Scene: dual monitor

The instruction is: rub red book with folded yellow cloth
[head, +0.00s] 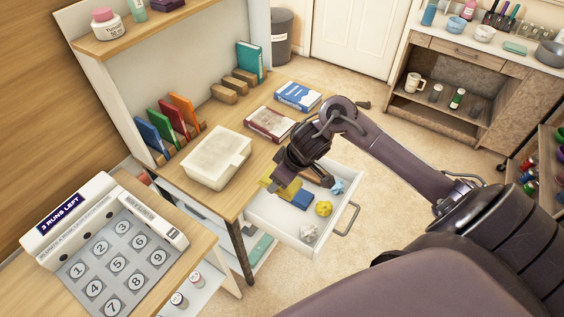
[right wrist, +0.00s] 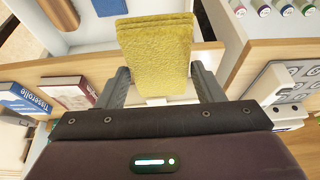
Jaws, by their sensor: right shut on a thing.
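The folded yellow cloth (right wrist: 155,50) is held between the fingers of my right gripper (right wrist: 160,88), which is shut on it. In the head view the right gripper (head: 280,178) and the yellow cloth (head: 287,190) are over the open drawer's left part, near the desk's front edge. The red book (head: 269,124) lies flat on the desk, beyond and apart from the gripper, with a pale, dusty-looking cover. It also shows at the left in the right wrist view (right wrist: 72,92). My left gripper is not in view.
The open drawer (head: 262,222) holds a blue folded piece (head: 302,199) and several crumpled balls. A blue-white book (head: 298,96) lies behind the red book. A whitish bin (head: 217,157) stands left on the desk. Several upright books, one red (head: 172,118), stand in a rack.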

